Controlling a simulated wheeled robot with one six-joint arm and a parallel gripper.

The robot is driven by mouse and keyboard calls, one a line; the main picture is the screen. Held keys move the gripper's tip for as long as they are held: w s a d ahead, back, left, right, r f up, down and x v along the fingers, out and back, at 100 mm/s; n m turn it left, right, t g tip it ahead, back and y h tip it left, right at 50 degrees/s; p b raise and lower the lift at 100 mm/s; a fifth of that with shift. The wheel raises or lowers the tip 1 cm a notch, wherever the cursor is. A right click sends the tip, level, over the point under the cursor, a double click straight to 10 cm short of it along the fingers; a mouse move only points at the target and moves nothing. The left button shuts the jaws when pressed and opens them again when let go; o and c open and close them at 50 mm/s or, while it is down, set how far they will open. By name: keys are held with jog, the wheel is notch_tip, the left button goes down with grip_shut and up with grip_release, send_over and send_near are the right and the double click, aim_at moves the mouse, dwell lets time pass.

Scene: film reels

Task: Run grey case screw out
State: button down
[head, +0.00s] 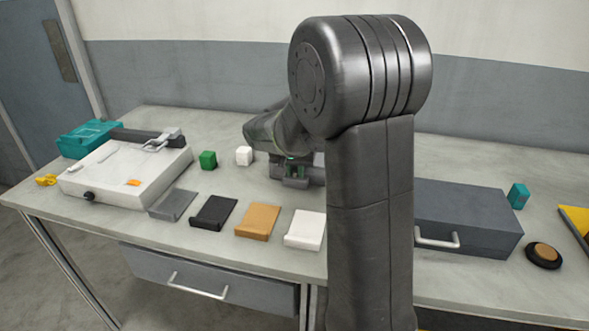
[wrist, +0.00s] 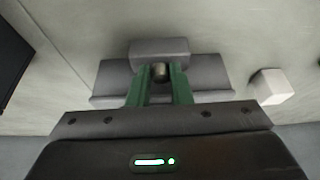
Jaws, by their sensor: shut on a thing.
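The grey case (wrist: 211,72) lies on the table under my gripper in the wrist view, with a raised block (wrist: 160,48) on its far side. A short metallic screw (wrist: 160,72) stands at its middle, between the green fingers. My gripper (wrist: 159,82) is shut on the screw. In the head view the grey case (head: 296,183) shows at the back middle of the table, below my gripper (head: 291,168); my arm partly hides it, and the screw cannot be made out there. I cannot tell how far the screw stands out of the case.
A white cube (head: 244,156) and a green cube (head: 208,160) stand left of the case. Grey, black, orange and white pieces lie in front. A white device (head: 125,182) and teal tray (head: 82,143) are far left. A dark handled box (head: 470,210) stands right.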

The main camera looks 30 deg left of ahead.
jog(key=shift+d+n+y+p, duration=0.1)
jog(key=shift+n+y+p, duration=0.3)
jog(key=shift+n, duration=0.6)
jog(key=c, duration=1.3)
grip_release()
jog(key=v, duration=1.3)
jog(key=shift+d+r+p, duration=0.15)
jog(key=shift+r+p, duration=0.25)
jog(key=shift+r, duration=0.05)
jog(key=shift+w, duration=0.1)
